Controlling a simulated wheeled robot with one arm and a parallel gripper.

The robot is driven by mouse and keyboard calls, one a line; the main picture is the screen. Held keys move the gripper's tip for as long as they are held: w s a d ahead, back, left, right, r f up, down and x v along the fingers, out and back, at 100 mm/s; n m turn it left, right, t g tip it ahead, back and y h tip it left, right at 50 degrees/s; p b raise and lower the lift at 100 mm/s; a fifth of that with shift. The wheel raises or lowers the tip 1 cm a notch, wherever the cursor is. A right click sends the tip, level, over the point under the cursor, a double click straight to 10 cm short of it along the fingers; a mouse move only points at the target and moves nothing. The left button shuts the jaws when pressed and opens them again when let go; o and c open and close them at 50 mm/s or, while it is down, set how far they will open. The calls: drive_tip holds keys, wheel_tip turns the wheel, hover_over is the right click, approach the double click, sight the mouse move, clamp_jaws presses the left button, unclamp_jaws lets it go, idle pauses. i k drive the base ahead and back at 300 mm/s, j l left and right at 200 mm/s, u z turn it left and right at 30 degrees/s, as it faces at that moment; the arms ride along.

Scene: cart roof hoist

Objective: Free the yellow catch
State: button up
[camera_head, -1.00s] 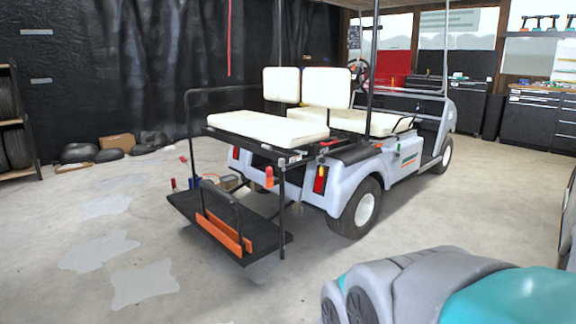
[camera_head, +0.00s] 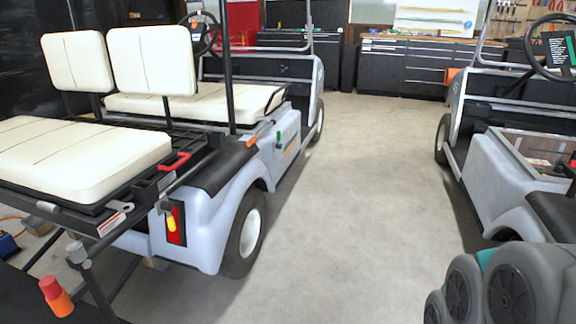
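A small yellow piece (camera_head: 171,223), which may be the catch, shows in front of the red tail light (camera_head: 178,238) at the rear corner of the near cart (camera_head: 207,228). A grey fitting sits just above it. I cannot tell how it is fastened. A red handle (camera_head: 174,163) lies beside the white rear seat (camera_head: 85,155), and a silver latch-like part (camera_head: 115,217) is on the rear frame. A red and orange knob (camera_head: 56,297) stands at the lower left. My gripper is not in view.
A second cart (camera_head: 505,165) stands on the right. Clear concrete floor (camera_head: 345,200) runs between the carts. Dark drawer cabinets (camera_head: 425,68) line the back wall. A grey rounded body with wheels fills the lower right corner. The cart's rear platform is mostly cut off at lower left.

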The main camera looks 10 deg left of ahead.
sight(167, 206)
drive_tip(key=i+l+z, duration=0.25)
drive_tip(key=i+z, duration=0.15)
drive_tip(key=i, duration=0.45)
drive_tip(key=i+z, duration=0.4)
drive_tip(key=i, duration=0.45)
drive_tip(key=i+u, duration=0.1)
drive_tip(key=u, duration=3.4)
drive_tip(key=i+j, duration=0.1)
drive_tip(key=i, duration=0.1)
